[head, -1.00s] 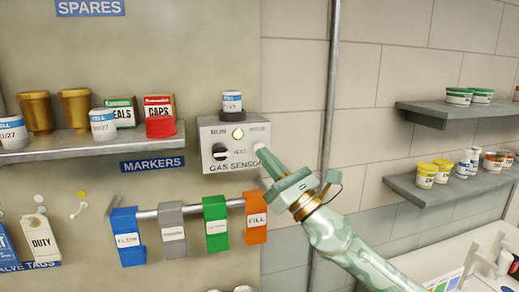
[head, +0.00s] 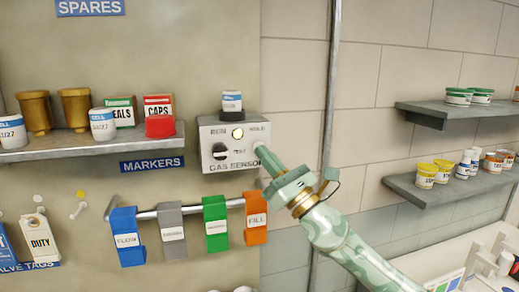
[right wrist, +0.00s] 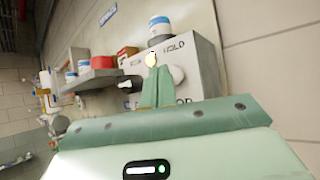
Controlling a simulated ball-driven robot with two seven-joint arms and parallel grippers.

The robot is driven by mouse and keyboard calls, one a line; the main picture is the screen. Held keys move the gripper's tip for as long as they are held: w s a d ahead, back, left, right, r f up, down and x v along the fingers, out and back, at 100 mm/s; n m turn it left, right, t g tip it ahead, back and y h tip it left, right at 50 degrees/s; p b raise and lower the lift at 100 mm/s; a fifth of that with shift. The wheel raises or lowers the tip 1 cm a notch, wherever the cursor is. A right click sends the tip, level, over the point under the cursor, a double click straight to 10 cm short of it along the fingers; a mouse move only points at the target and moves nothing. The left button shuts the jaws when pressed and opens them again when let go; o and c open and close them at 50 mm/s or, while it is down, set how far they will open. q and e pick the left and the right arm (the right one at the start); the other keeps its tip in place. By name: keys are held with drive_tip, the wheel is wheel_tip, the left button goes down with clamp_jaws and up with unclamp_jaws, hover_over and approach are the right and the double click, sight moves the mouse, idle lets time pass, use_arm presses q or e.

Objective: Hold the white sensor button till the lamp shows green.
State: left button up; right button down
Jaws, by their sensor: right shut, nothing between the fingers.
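The grey gas sensor box (head: 208,134) is mounted on the panel. Its lamp (head: 238,133) shows pale yellow, not green; it also shows in the right wrist view (right wrist: 151,60). A black knob (head: 221,152) is on its front face. The white button (right wrist: 177,74) is at the box's right side, just beside my fingertips in the right wrist view. My right gripper (head: 263,151) is shut and empty, its tips at the button, which they largely hide in the head view. I cannot tell whether they press it. My left gripper is not in view.
A small white and blue pot (head: 232,102) stands in a dark holder on the box. A shelf (head: 90,145) with cups, boxes and a red cap is at left. Coloured tags hang on a rail (head: 148,215) below. A vertical pipe (head: 328,110) runs behind my right arm.

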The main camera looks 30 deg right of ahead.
drive_tip(key=shift+w+d, duration=0.1)
drive_tip(key=shift+w, duration=0.35)
idle(0.3)
drive_tip(key=shift+s, duration=0.1)
idle(1.4)
drive_tip(key=shift+s+a, duration=0.2)
drive_tip(key=shift+s, duration=0.6)
drive_tip(key=s+p, duration=0.1)
drive_tip(key=s, duration=0.1)
drive_tip(key=s+a+p, duration=0.1)
drive_tip(key=s, duration=0.1)
drive_tip(key=shift+s+a, duration=0.1)
drive_tip(key=shift+s, duration=0.3)
